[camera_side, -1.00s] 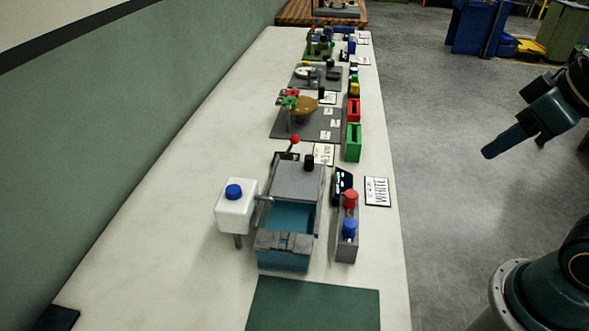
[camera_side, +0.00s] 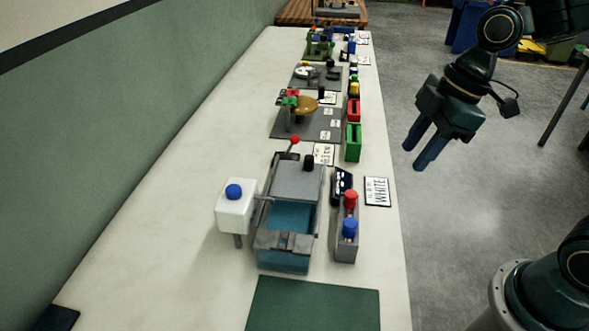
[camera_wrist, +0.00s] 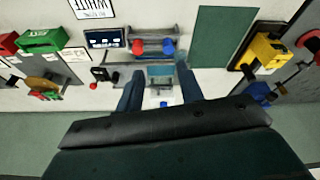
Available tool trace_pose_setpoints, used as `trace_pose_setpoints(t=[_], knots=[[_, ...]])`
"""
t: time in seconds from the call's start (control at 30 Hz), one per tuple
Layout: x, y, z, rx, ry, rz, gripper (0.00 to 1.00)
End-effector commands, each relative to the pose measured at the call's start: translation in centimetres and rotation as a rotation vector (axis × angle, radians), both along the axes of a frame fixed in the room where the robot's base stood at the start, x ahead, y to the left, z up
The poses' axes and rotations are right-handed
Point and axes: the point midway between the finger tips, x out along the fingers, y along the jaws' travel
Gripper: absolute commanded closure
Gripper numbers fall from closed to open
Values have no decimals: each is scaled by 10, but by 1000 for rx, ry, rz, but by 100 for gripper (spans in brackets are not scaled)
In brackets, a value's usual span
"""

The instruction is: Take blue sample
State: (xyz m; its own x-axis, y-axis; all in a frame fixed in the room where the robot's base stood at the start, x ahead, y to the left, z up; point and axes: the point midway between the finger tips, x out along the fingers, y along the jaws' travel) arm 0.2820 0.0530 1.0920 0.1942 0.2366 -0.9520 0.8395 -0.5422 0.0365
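The blue sample (camera_side: 350,229) is a blue-topped piece standing in the near end of a grey rack (camera_side: 346,250), just in front of a red-topped one (camera_side: 351,200). In the wrist view the blue sample (camera_wrist: 168,47) shows above and between my fingers, beside the red one (camera_wrist: 138,47). My gripper (camera_side: 418,158) is open and empty, its blue fingers apart and pointing down, above and to the right of the table's edge. It also shows in the wrist view (camera_wrist: 160,94), fingers spread. It touches nothing.
A grey and teal machine (camera_side: 290,220) stands left of the rack, with a white blue-capped container (camera_side: 235,208) beside it. A sign reading WHITE (camera_side: 377,192) lies right of the rack. A green mat (camera_side: 315,303) lies in front. Red and green holders (camera_side: 353,143) stand farther back.

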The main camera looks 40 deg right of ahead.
Motion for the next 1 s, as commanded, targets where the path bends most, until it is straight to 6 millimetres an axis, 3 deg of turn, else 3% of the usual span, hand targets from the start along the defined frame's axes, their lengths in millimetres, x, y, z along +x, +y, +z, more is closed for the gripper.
trace_pose_setpoints(t=[0.4, 0.83, 1.0], knots=[[36, 21, -43, 78, 12, 409, 63], [40, 26, -51, 93, 7, 464, 63], [40, 31, -65, 94, 10, 465, 63]])
